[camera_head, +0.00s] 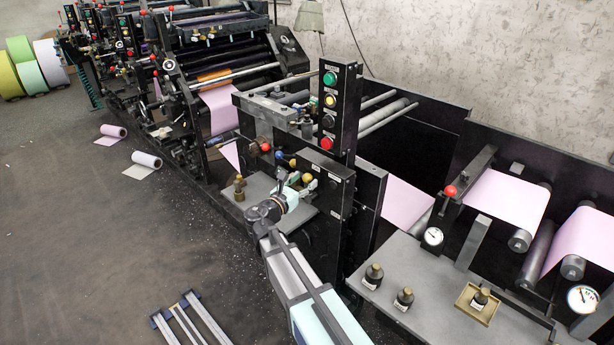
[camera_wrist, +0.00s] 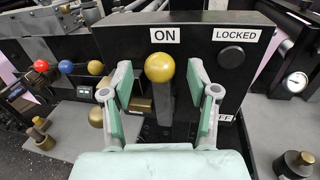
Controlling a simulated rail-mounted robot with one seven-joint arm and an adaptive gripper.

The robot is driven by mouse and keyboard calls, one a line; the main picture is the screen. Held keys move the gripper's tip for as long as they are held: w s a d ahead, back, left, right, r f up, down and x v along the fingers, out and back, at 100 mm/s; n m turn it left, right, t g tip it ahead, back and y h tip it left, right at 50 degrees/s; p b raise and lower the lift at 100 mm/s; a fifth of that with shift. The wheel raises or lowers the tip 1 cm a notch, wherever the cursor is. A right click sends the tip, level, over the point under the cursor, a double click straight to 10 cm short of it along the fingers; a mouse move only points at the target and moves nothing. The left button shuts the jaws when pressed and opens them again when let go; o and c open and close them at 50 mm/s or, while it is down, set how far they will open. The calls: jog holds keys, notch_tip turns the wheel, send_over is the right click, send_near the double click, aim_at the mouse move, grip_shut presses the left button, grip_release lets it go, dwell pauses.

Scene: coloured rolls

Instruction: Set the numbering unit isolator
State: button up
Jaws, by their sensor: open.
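In the wrist view, a lever with a yellow ball knob (camera_wrist: 159,68) stands upright on a black panel (camera_wrist: 200,52), just below an "ON" label (camera_wrist: 164,36). A "LOCKED" label (camera_wrist: 235,34) is to its right, above a dark round button (camera_wrist: 231,57). A label lower right is partly hidden by a finger; "FF" shows. My gripper (camera_wrist: 163,92) is open, its pale green fingers on either side of the lever, with gaps visible. In the head view, my gripper (camera_head: 301,187) is at the unit, close to a yellow knob (camera_head: 307,177). Whether anything touches is unclear.
Red (camera_wrist: 40,66), blue (camera_wrist: 66,67) and yellow (camera_wrist: 95,67) knobs stand left of the panel. Brass weights (camera_wrist: 40,138) sit lower left. A dark weight (camera_wrist: 296,164) is lower right. A button column (camera_head: 329,105) rises behind my gripper in the head view.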

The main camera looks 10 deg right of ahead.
jog(key=shift+x, duration=1.2)
grip_shut()
jog(key=shift+s, duration=0.1)
